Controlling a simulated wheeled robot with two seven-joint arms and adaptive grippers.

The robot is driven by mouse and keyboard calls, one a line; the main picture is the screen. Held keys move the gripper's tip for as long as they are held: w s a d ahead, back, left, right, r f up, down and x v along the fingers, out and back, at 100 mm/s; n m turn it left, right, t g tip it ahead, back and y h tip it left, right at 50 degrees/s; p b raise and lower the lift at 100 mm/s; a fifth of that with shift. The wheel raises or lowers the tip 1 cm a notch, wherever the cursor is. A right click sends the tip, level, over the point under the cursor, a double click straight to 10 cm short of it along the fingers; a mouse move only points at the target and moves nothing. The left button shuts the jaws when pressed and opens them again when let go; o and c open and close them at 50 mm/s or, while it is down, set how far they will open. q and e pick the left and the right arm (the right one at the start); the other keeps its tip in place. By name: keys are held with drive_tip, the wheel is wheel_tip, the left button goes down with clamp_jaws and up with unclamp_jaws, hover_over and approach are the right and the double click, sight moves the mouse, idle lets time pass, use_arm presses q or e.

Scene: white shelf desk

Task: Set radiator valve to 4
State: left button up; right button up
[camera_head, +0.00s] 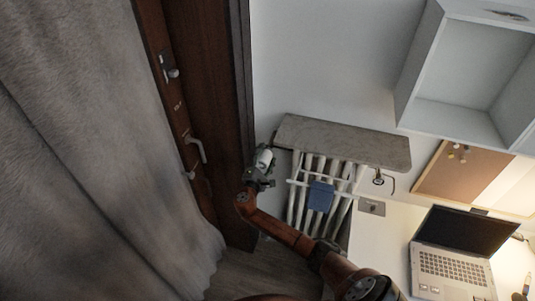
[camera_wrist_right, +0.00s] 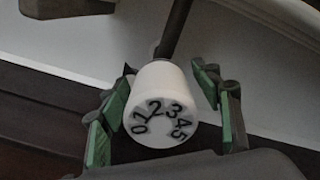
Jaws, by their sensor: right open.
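The radiator valve is a white round knob (camera_wrist_right: 161,127) marked 0 to 5 in black. In the right wrist view its numbered face is towards the camera, with the 2 and 3 near the top; I see no clear pointer mark. My right gripper (camera_wrist_right: 166,88) is open, with one green-padded finger on each side of the knob and gaps visible. In the head view my right gripper (camera_head: 260,171) is at the left end of the radiator (camera_head: 308,190), by the white knob (camera_head: 264,158). My left gripper is out of view.
A stone-like shelf (camera_head: 340,142) lies above the radiator, and a blue item (camera_head: 320,196) hangs on its front. A brown door (camera_head: 205,100) and grey curtain (camera_head: 90,150) are at left. A desk with a laptop (camera_head: 455,255) is at right.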

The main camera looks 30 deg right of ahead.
sight(262, 165)
drive_tip(key=shift+w+d, duration=0.5)
drive_tip(key=shift+c, duration=0.6)
drive_tip(key=c, duration=1.1)
drive_tip(key=shift+o, duration=0.2)
drive_tip(key=shift+f, duration=0.1)
drive_tip(key=o, duration=1.2)
drive_tip(key=v, duration=1.2)
drive_tip(key=shift+s, duration=0.1)
